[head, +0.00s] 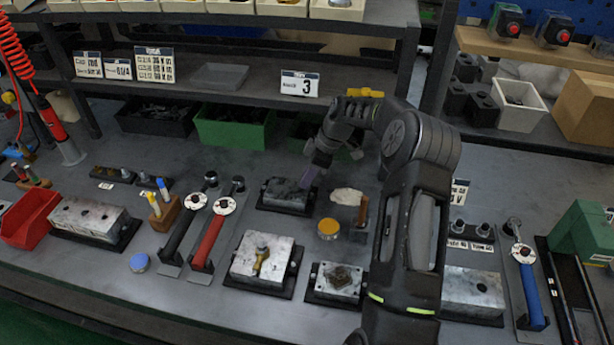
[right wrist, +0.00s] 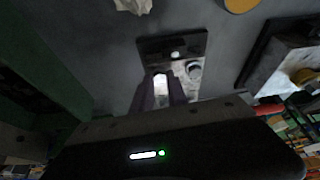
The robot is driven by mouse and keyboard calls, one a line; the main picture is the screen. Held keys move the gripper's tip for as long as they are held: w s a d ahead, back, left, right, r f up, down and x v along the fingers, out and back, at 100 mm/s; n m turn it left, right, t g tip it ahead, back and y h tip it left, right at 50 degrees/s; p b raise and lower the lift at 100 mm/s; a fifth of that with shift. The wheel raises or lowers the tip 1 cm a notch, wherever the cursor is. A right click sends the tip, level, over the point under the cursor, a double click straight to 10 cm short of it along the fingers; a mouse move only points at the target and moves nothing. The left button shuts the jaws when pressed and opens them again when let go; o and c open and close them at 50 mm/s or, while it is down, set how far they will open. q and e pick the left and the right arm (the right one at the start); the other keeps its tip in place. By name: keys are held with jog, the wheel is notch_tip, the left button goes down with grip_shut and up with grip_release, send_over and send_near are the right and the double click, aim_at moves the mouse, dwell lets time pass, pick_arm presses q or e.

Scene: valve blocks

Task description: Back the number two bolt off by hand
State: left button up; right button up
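A dark grey valve block (head: 286,196) sits on a black base plate at the back of the bench. My right gripper (head: 308,181) reaches down to its right end. In the right wrist view the block (right wrist: 186,92) carries a bright round bolt head (right wrist: 175,54) and a second one (right wrist: 194,70). There my gripper's purplish fingers (right wrist: 162,84) stand apart at the block, with a bright patch between them; I cannot tell whether it is a bolt or the block's top. No bolt numbers are legible. My left gripper is out of view.
A red-handled wrench (head: 208,240) and a black-handled one (head: 180,240) lie to the left. A yellow-orange disc (head: 328,229) and a pale rag (head: 347,196) lie to the block's right. A shelf (head: 250,90) overhangs behind.

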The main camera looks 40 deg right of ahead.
jog(key=o, duration=0.4)
jog(key=shift+b+v, duration=0.9)
jog(key=shift+v, duration=3)
jog(key=shift+f, duration=0.1)
